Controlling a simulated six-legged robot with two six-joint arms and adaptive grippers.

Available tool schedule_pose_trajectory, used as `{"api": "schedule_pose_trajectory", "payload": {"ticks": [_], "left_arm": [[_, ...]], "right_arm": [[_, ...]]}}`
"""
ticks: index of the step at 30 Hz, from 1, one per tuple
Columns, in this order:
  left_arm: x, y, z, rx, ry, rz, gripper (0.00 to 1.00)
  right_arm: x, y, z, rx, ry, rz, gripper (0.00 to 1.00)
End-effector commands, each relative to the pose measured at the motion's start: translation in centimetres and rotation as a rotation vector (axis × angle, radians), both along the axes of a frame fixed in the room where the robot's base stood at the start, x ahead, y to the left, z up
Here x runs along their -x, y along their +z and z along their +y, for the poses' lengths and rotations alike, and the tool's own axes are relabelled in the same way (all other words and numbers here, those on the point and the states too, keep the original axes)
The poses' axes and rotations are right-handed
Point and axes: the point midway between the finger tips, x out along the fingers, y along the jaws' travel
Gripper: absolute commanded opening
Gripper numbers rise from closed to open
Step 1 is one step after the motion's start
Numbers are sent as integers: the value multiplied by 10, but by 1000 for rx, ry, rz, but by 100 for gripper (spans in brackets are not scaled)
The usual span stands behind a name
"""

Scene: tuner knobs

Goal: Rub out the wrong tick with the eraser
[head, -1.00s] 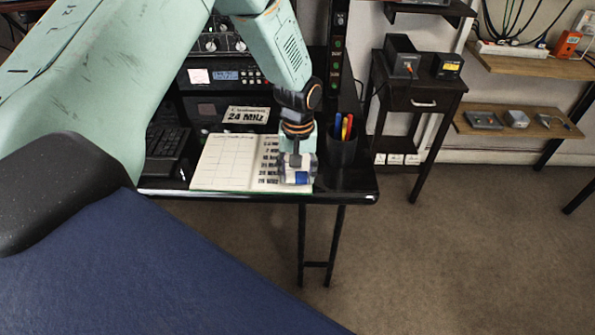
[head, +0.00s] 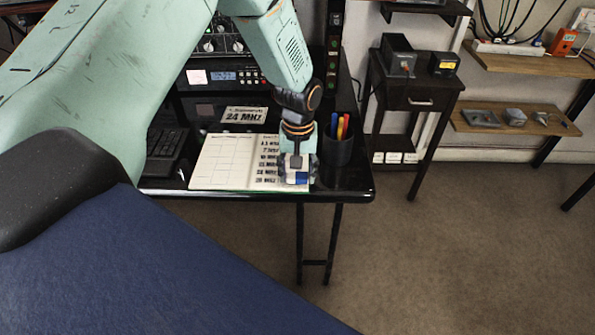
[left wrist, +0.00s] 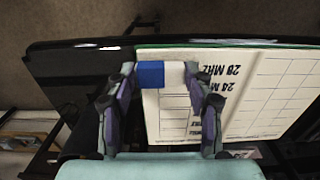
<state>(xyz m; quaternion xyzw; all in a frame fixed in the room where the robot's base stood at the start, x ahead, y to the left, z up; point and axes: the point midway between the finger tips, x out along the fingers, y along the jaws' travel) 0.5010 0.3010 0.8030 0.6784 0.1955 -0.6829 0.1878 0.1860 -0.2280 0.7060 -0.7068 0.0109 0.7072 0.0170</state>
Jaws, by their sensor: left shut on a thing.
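My left gripper (head: 297,172) is over the right edge of an open log book (head: 222,162) on the black desk. It is shut on the eraser (head: 301,179), which is white with a blue sleeve. In the left wrist view the eraser (left wrist: 151,74) sits between the fingers of my left gripper (left wrist: 160,78), across the page near its outer edge. I cannot tell whether it touches the paper. The book (left wrist: 255,95) shows a grid page and a list of MHz bands. No tick can be made out; the gripper and eraser cover part of the list page. My right gripper is out of view.
A black pen cup (head: 337,150) with coloured pens stands close to the right of my left gripper. A card reading 24 MHz (head: 244,115) is behind the book, and a keyboard (head: 165,145) is left of it. The desk's front edge (head: 340,196) is near.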

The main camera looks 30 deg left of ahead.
Motion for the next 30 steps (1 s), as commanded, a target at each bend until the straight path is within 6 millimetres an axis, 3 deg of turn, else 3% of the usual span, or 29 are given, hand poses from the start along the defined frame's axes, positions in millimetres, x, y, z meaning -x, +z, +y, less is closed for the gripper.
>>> {"api": "schedule_pose_trajectory", "payload": {"ticks": [30], "left_arm": [[0, -9, 0, 0, 0, 0, 27]], "right_arm": [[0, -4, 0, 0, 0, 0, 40]]}}
